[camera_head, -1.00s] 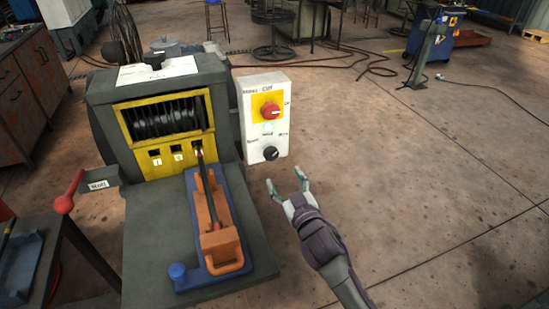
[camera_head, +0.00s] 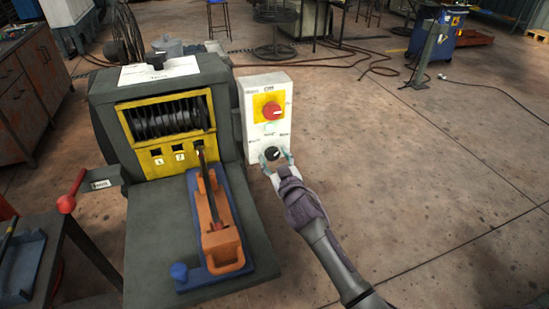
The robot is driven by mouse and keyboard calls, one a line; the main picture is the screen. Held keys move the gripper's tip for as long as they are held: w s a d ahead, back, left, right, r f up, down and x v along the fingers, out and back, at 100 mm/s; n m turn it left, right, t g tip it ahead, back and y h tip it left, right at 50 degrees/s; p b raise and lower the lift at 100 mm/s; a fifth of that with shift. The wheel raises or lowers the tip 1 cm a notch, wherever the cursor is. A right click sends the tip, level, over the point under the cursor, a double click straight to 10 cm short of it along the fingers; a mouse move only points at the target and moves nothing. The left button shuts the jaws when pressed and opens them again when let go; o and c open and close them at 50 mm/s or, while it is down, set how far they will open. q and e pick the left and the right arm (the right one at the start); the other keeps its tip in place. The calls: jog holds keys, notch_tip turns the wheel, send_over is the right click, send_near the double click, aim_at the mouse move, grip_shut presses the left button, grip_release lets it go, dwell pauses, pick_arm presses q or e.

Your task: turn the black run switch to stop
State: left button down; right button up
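The black run switch (camera_head: 271,153) is a small round knob with a pale pointer mark, low on the white control panel (camera_head: 251,120). A red knob (camera_head: 271,111) on a yellow square sits above it. My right gripper (camera_head: 276,160) is at the black knob, its two fingers apart on either side of it. I cannot tell whether the fingers touch the knob. The labels beside the knob are too small to read. My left gripper is not in view.
The grey capstan machine (camera_head: 105,95) stands left of the panel, with a blue and orange fixture (camera_head: 219,235) on its front plate. A red-knobbed lever (camera_head: 67,203) sticks out at its left.

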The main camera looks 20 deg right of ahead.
jog(key=c, duration=0.8)
jog(key=shift+n, duration=0.3)
jog(key=n, duration=0.9)
dwell(0.3)
jog(key=o, duration=1.2)
jog(key=shift+c, duration=0.2)
jog(key=shift+s, duration=0.15)
